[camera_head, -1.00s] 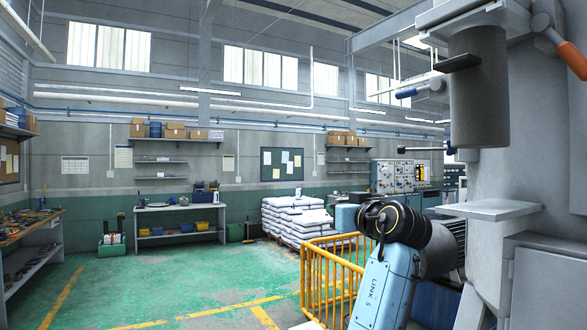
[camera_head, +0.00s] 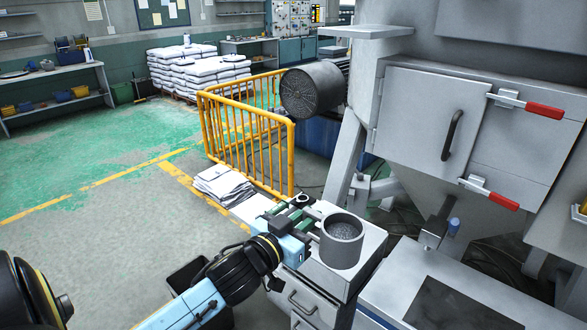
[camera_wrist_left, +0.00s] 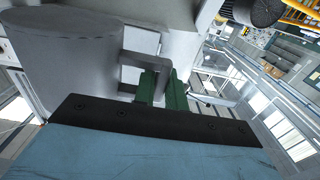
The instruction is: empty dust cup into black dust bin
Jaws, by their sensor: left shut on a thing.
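The dust cup (camera_head: 342,243) is a grey open-topped cylinder, upright, with grey grainy dust visible inside. My left gripper (camera_head: 305,229) is shut on the cup's handle, on the cup's left side. In the left wrist view the cup (camera_wrist_left: 65,62) fills the upper left, and its square grey handle (camera_wrist_left: 133,68) lies between the green fingers (camera_wrist_left: 163,88). The cup appears over the pale drawer cabinet; I cannot tell whether it touches it. A dark box (camera_head: 186,277), possibly the black dust bin, is partly hidden behind my left arm. My right gripper is not in view.
The drawer cabinet (camera_head: 352,272) stands beneath the cup. A large grey machine (camera_head: 420,115) with red-handled latches stands to the right. A yellow railing (camera_head: 245,130) and a stack of white sheets (camera_head: 222,184) are behind. Green floor (camera_head: 90,170) at left is clear.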

